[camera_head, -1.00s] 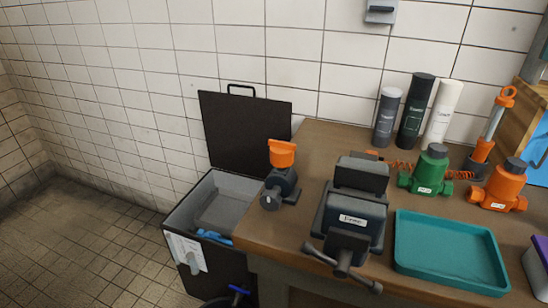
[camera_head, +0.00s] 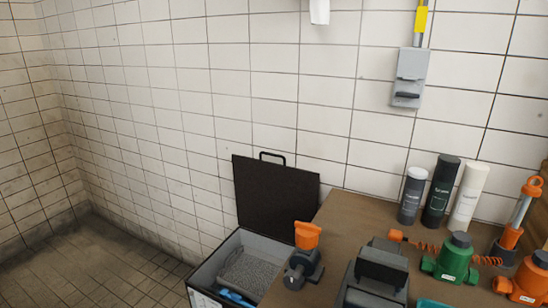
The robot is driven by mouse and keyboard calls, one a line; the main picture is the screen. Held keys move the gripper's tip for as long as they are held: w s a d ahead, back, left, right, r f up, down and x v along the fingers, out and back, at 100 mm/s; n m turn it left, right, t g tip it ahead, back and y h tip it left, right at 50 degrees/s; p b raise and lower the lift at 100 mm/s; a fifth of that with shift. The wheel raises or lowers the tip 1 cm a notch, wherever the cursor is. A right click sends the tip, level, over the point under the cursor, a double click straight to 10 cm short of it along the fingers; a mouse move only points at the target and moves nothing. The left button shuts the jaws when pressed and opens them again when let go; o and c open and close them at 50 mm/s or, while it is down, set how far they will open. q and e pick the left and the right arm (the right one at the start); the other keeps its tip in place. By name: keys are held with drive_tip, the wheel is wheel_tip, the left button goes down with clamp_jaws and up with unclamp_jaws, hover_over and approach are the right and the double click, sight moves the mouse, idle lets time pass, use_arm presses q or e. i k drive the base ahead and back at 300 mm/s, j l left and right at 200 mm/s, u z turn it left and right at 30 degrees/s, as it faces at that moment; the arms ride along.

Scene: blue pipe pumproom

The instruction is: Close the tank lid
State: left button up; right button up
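The tank lid (camera_head: 276,198) is a dark flat panel with a black handle (camera_head: 272,156) on its top edge. It stands open, raised upright at the back of the tank near the tiled wall. The tank (camera_head: 207,270) is a grey-lined box at the bottom middle, left of the workbench. Inside it are a grey block or tray (camera_head: 247,271) and something blue (camera_head: 236,298). The tank's lower front is cut off by the picture edge. Neither of my grippers is in view.
The workbench (camera_head: 335,230) borders the tank's right side. On it are an orange-and-black device (camera_head: 304,258), a vise (camera_head: 376,277), several bottles (camera_head: 439,190), a green pump part (camera_head: 455,259) and an orange one (camera_head: 527,280). Tiled floor (camera_head: 95,265) left of the tank is clear.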

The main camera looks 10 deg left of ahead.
sight(269, 197)
drive_tip(key=i+j+u, duration=0.1)
drive_tip(key=j+u, duration=0.3)
drive_tip(key=i+j+u, duration=0.2)
drive_tip(key=u, duration=0.15)
drive_tip(key=i+j+u, duration=0.2)
drive_tip(key=j+u, duration=0.2)
drive_tip(key=i+j+u, duration=0.2)
drive_tip(key=u, duration=0.2)
drive_tip(key=i+j+u, duration=0.1)
drive_tip(key=i, duration=0.3)
drive_tip(key=i+j, duration=0.15)
drive_tip(key=i, duration=0.25)
drive_tip(key=i+z, duration=0.2)
drive_tip(key=z, duration=0.3)
drive_tip(key=i+j+z, duration=0.1)
drive_tip(key=z, duration=0.35)
drive_tip(key=i+j+z, duration=0.2)
drive_tip(key=z, duration=0.3)
drive_tip(key=i+z, duration=0.15)
drive_tip(key=z, duration=0.3)
drive_tip(key=i+j+z, duration=0.15)
drive_tip(key=z, duration=0.3)
drive_tip(key=i+j+z, duration=0.1)
drive_tip(key=z, duration=0.4)
drive_tip(key=i+j+z, duration=0.1)
drive_tip(key=j+z, duration=0.2)
drive_tip(key=z, duration=0.15)
